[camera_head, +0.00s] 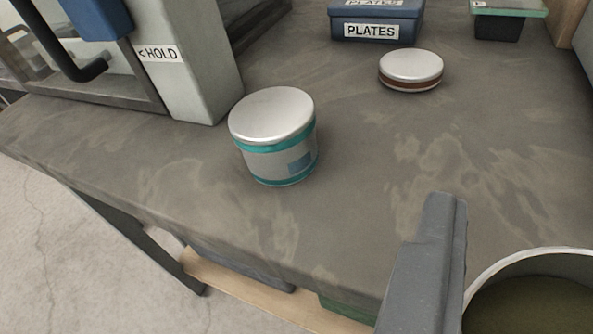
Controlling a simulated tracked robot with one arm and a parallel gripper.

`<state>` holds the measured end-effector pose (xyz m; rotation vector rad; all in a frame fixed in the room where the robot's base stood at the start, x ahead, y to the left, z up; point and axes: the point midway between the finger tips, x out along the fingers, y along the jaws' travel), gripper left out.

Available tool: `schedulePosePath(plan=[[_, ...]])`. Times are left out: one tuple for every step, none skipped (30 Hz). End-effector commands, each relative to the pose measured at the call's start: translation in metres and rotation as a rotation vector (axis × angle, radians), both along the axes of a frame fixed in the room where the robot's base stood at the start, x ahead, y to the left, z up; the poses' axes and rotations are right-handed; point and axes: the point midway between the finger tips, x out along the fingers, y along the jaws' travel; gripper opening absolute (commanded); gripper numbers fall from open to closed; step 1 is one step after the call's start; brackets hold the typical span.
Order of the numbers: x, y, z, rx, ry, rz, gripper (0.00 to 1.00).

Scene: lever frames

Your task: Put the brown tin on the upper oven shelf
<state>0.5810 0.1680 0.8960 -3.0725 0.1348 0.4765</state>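A low round tin with a silver lid and a red-brown band (410,84) stands upright on the grey worktop, right of centre towards the back. One dark grey finger of my gripper (432,258) shows at the lower right, nearer the camera than this tin and apart from it in the picture. The other finger is out of view. Right beside the visible finger is a round, pale-rimmed thing with an olive-brown inside or top (535,303), cut off by the frame; I cannot tell whether it is held. No oven shelf can be made out.
A taller silver tin with teal bands (276,153) stands in the middle of the worktop (370,170). A blue box labelled PLATES (376,22) is behind. A grey post labelled HOLD (185,60) and a dark handle are at upper left. The worktop's edge runs along the lower left.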

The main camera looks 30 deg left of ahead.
Motion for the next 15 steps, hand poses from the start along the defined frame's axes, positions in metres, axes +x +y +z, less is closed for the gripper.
schedulePosePath(plan=[[-0.007,0.011,-0.008,-0.004,0.002,0.017,0.26],[-0.01,0.015,-0.01,-0.005,0.0,0.024,0.26],[-0.013,0.02,-0.013,-0.008,-0.002,0.032,0.26],[-0.016,0.024,-0.015,-0.009,-0.003,0.037,0.26],[-0.018,0.026,-0.016,-0.01,-0.005,0.042,0.26],[-0.02,0.029,-0.018,-0.011,-0.006,0.046,0.26],[-0.021,0.03,-0.019,-0.012,-0.007,0.049,0.26],[-0.022,0.031,-0.019,-0.012,-0.007,0.05,0.26],[-0.021,0.032,-0.02,-0.013,-0.008,0.051,0.26],[-0.02,0.033,-0.021,-0.013,-0.008,0.051,0.26],[-0.018,0.033,-0.021,-0.013,-0.009,0.052,0.26],[-0.013,0.033,-0.021,-0.012,-0.009,0.051,0.26],[-0.009,0.032,-0.022,-0.012,-0.009,0.05,0.26],[-0.005,0.032,-0.023,-0.012,-0.008,0.05,0.26],[0.002,0.031,-0.024,-0.013,-0.007,0.048,0.26]])
